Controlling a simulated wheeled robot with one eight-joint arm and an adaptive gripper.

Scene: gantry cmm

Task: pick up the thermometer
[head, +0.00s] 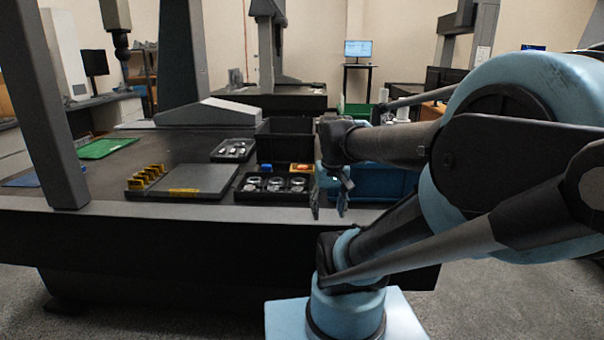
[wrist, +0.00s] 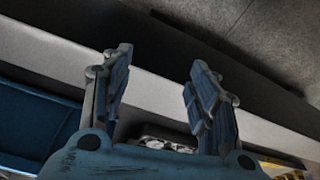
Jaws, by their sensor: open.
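I cannot make out a thermometer for certain in either view. A small orange-and-yellow item (head: 301,168) lies behind the tray of metal rings, just left of my gripper in the picture; it is too small to identify.
A black tray (head: 268,199) holds several metal rings. A blue bin (head: 385,184) and a black bin (head: 285,143) stand nearby. The granite table (head: 70,180) has free room at left. The wrist view shows the blue bin (wrist: 38,120) at left.

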